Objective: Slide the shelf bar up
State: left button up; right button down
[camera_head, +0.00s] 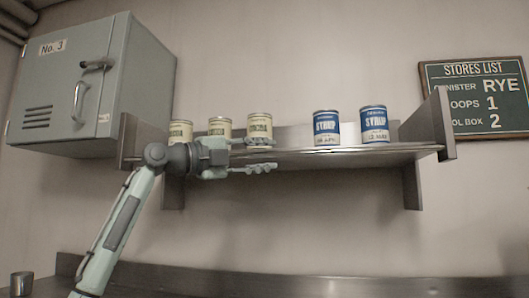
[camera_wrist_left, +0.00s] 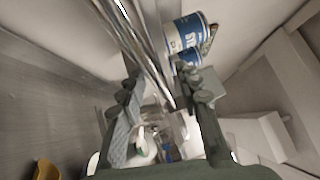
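The shelf bar (camera_head: 350,152) is a thin metal rail along the front edge of the wall shelf, low against the shelf surface. My left gripper (camera_head: 268,155) is at the left part of the rail, pointing right, with one finger above the other. Its fingers are apart, and the rail's line lies between their heights. In the left wrist view the shiny bar (camera_wrist_left: 142,40) runs diagonally between the spread fingers (camera_wrist_left: 162,92), with visible gaps beside it. I cannot tell whether either finger touches it. My right gripper is in neither view.
Cream tins (camera_head: 220,127) and two blue syrup tins (camera_head: 326,127) (camera_head: 374,125) stand on the shelf behind the bar. A grey cabinet (camera_head: 60,85) hangs at left, a stores-list sign (camera_head: 475,95) at right. A metal cup (camera_head: 21,284) stands lower left.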

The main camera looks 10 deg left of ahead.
pick_arm(q)
jog(key=shift+w+d, duration=0.1)
jog(key=shift+w, duration=0.05)
jog(key=shift+c, duration=0.4)
grip_shut()
notch_tip(320, 180, up, 9)
jog(key=shift+f, duration=0.15)
jog(key=shift+o, duration=0.4)
grip_release()
jog(key=shift+f, duration=0.1)
